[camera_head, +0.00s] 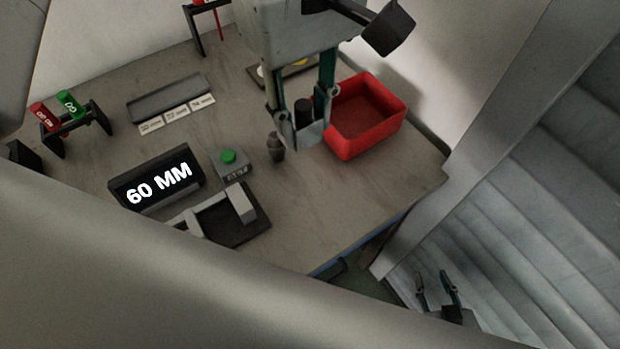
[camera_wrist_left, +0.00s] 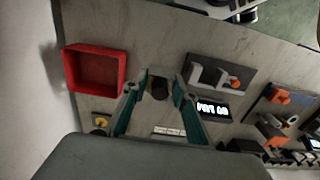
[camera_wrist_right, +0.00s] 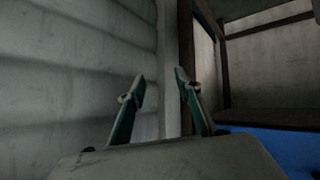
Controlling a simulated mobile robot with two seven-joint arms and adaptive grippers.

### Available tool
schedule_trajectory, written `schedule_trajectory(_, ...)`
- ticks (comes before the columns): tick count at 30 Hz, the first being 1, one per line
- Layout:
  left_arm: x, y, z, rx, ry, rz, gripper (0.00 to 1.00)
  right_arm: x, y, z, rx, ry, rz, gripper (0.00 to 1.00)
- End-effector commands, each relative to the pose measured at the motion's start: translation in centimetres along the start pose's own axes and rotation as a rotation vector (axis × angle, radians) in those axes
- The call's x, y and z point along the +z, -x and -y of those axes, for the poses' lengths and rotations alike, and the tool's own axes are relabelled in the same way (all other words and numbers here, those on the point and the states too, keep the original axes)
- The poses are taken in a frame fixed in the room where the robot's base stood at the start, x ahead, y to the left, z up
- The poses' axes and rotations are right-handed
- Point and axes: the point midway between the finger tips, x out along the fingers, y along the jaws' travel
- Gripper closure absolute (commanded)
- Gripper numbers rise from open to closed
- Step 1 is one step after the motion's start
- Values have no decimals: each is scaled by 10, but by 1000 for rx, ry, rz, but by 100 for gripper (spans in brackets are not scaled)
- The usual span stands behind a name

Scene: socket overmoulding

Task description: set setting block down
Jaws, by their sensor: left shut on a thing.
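My left gripper (camera_head: 298,145) hangs over the bench between the fixture and the red bin. It is shut on a small dark piece, taken as the setting block (camera_wrist_left: 159,88), which shows between its fingertips in the left wrist view. A dark piece (camera_head: 276,148) also shows by the left fingertip in the head view; I cannot tell whether it is the same one or touches the bench. The dark fixture (camera_head: 255,229) with pale grey blocks lies left of the gripper. My right gripper (camera_head: 436,283) is open and empty, low beyond the bench's edge.
The red bin (camera_head: 341,143) stands right of the left gripper. A display reading 60 MM (camera_head: 158,180), a green button box (camera_head: 232,164) and a labelled rack (camera_head: 168,98) are on the left. Bare bench (camera_head: 325,205) lies in front of the bin.

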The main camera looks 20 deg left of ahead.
Motion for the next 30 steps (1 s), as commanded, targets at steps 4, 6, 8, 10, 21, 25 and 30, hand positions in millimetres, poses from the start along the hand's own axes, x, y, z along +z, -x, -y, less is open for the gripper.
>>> schedule_trajectory(4, 0, -41, 0, -6, 0, 5, 100, 10, -2, 2, -3, 4, 13, 66)
schedule_trajectory(6, 0, -58, 1, -6, 0, 5, 100, 12, -2, 3, -3, 6, 16, 66)
schedule_trajectory(8, 0, -72, 0, -6, 1, 5, 100, 13, -2, 3, -3, 7, 17, 66)
schedule_trajectory(10, 0, -87, 1, -5, 1, 5, 100, 13, -2, 2, -2, 9, 16, 66)
schedule_trajectory(21, 0, -126, 0, -2, 2, 3, 100, 14, -5, 0, 2, 12, 14, 66)
schedule_trajectory(25, 0, -147, 0, -2, 3, 4, 100, 18, -6, 2, 0, 13, 19, 66)
schedule_trajectory(30, 0, -159, 0, 0, 3, 2, 100, 14, -7, 0, 1, 15, 12, 66)
